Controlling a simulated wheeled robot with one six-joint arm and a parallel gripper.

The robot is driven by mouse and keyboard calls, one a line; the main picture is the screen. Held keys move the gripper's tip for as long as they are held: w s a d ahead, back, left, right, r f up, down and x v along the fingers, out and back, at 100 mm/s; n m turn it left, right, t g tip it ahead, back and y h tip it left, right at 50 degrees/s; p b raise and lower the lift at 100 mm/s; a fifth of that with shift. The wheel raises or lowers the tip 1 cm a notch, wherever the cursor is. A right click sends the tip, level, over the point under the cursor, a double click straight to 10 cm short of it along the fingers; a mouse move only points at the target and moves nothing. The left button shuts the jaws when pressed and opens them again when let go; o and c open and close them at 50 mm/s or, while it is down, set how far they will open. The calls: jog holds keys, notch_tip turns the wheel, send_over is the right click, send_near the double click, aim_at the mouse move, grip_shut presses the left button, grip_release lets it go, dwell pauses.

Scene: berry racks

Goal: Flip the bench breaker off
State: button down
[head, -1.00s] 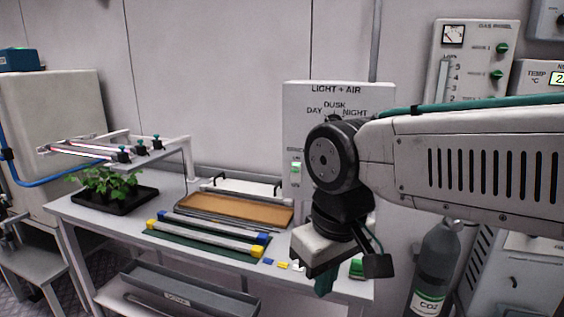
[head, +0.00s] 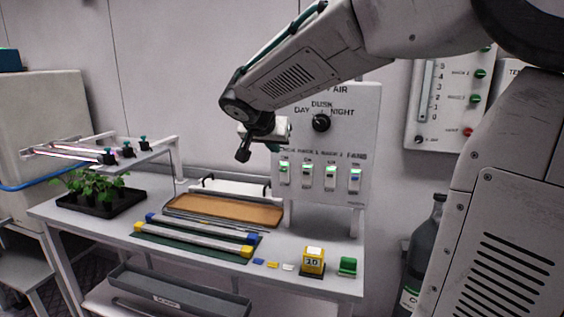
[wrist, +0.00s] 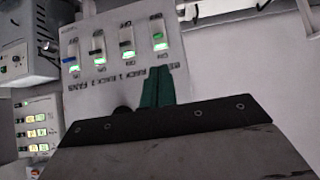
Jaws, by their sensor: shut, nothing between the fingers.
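The LIGHT + AIR panel (head: 350,150) stands at the back of the bench with a row of breakers, each showing a green lit window. The bench breaker (head: 284,172) is leftmost in the head view, its label partly hidden by my gripper. In the upside-down wrist view the bench breaker (wrist: 158,42) is rightmost, with its green window lit at the ON end. My gripper (head: 274,147) is shut and empty, just above and left of that breaker in the head view. Its green fingers (wrist: 158,88) point toward the breaker in the wrist view; contact cannot be told.
The rack 1 breaker (head: 307,175), rack 2 breaker (head: 331,177) and fans breaker (head: 354,180) sit close beside it. A day/dusk/night dial (head: 321,123) is above. A yellow timer block (head: 313,262) and green block (head: 348,266) stand on the bench below.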

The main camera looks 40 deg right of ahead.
aim_at(282, 170)
jog(key=shift+f, duration=0.1)
jog(key=x, duration=0.9)
jog(key=shift+w+d+f, duration=0.15)
jog(key=shift+d+f, duration=0.1)
jog(key=shift+a+f, duration=0.25)
jog(key=shift+f, duration=0.05)
dwell(0.6)
jog(key=shift+s+a+f, duration=0.25)
jog(key=shift+s+f, duration=0.1)
jog(key=shift+s+a+f, duration=0.15)
jog(key=shift+f, duration=0.25)
jog(key=shift+s+a+f, duration=0.15)
jog(key=shift+f, duration=0.25)
jog(key=shift+r, duration=0.15)
jog(key=shift+r, duration=0.7)
